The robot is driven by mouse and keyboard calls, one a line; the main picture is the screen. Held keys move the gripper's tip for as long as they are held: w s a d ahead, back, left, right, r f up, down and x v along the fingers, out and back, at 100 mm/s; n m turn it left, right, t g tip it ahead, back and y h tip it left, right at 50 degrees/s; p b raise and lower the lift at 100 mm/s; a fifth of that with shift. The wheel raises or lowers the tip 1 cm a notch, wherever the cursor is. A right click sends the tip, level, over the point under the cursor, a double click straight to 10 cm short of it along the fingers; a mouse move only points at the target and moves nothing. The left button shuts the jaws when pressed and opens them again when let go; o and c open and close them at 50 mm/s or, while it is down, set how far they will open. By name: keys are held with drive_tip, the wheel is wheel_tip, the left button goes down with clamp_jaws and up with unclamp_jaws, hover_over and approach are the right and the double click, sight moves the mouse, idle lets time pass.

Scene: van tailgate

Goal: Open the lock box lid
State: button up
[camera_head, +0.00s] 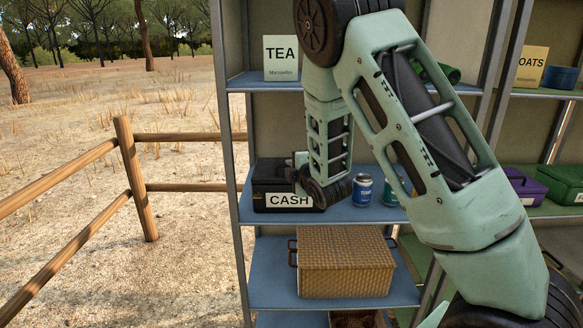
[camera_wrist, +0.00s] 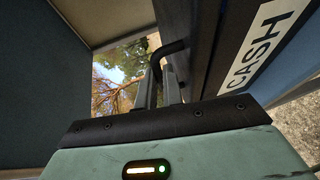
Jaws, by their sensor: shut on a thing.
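The lock box (camera_head: 270,174) is a black box with a white CASH label, standing at the left end of the middle blue shelf. Its lid looks down in the head view. My gripper (camera_head: 300,163) is at the box's right part, and my wrist hides part of the box. In the wrist view the dark box wall (camera_wrist: 205,40) fills the upper right. My gripper's fingers (camera_wrist: 160,85) are shut on the bent black handle (camera_wrist: 172,48) of the box. The fingertips are partly hidden by the handle.
A blue-labelled can (camera_head: 362,190) stands just right of the box, with another partly hidden can beside it. A TEA box (camera_head: 281,58) is on the shelf above. A wicker basket (camera_head: 345,265) sits on the shelf below. Metal uprights (camera_head: 228,130) bound the shelf.

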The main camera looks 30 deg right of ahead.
clamp_jaws()
drive_tip(key=shift+r+p, duration=0.55)
drive_tip(key=shift+p, duration=0.2)
drive_tip(key=r+g+p, duration=0.1)
drive_tip(key=p, duration=0.1)
drive_tip(key=w+d+r+g+y+p, duration=0.1)
drive_tip(key=r+p, duration=0.1)
drive_tip(key=p, duration=0.1)
drive_tip(key=w+d+r+m+g+p, duration=0.1)
drive_tip(key=r+p, duration=0.1)
drive_tip(key=p, duration=0.1)
drive_tip(key=shift+w+g, duration=0.2)
drive_tip(key=shift+g, duration=0.2)
drive_tip(key=shift+w+d+r+p, duration=0.15)
drive_tip(key=shift+w+p, duration=0.15)
drive_tip(key=shift+p, duration=0.25)
drive_tip(key=shift+w+d+r, duration=0.4)
drive_tip(key=shift+w+r, duration=0.1)
drive_tip(key=shift+w, duration=0.1)
drive_tip(key=shift+w+d+r, duration=0.35)
drive_tip(key=shift+w+r, duration=0.1)
drive_tip(key=shift+w, duration=0.15)
drive_tip(key=shift+o, duration=1.9)
unclamp_jaws()
drive_tip(key=shift+y, duration=0.3)
